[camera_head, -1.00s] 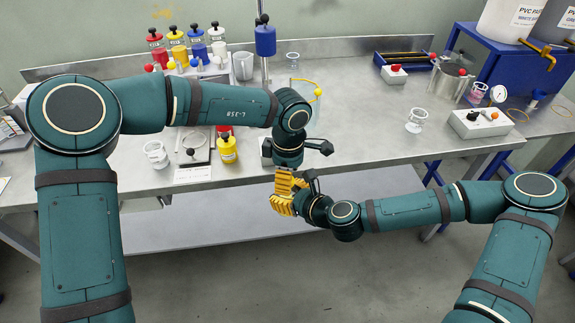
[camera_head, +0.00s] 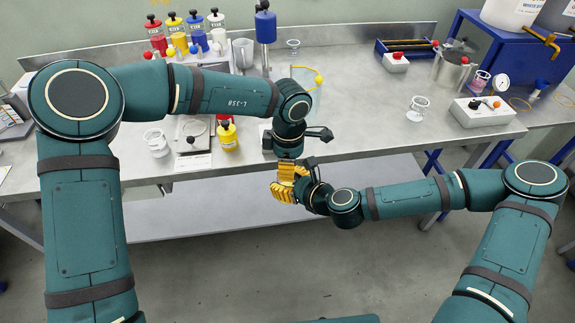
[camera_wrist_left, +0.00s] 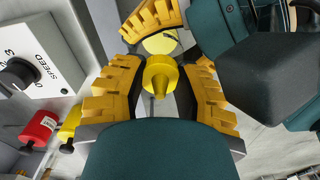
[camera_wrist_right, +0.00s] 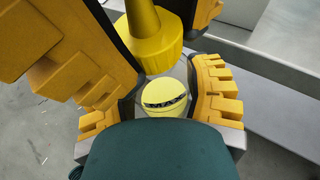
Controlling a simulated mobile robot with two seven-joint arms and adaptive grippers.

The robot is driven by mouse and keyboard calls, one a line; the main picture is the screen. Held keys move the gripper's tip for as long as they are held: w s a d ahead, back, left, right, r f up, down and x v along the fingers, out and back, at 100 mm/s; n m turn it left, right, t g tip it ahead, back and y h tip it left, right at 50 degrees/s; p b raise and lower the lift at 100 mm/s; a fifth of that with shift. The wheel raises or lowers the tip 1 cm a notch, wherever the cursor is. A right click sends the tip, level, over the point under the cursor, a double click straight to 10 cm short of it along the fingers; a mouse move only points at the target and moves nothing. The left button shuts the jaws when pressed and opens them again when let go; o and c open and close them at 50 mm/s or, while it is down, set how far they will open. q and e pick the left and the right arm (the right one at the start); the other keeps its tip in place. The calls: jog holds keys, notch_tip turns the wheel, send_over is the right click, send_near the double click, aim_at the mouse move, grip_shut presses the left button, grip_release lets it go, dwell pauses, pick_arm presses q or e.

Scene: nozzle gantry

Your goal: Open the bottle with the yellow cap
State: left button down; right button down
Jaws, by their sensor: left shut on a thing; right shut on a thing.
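A small yellow bottle (camera_wrist_right: 166,98) with a dark marking shows between my right gripper's (camera_wrist_right: 165,90) fingers in the right wrist view. My right gripper is shut on it. A yellow cap with a cone-shaped nozzle (camera_wrist_left: 160,76) shows between my left gripper's (camera_wrist_left: 160,98) fingers in the left wrist view. My left gripper is shut on the cap. The cap also shows in the right wrist view (camera_wrist_right: 146,48), close to the bottle. I cannot tell whether they touch. In the head view, both grippers meet in front of the bench, where their yellow fingers hide bottle and cap.
The bench's front edge is close behind my grippers.

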pick_arm(q)
jog(key=shift+n, duration=0.8)
jog(key=c, duration=0.7)
grip_release()
jog(key=shift+c, duration=0.2)
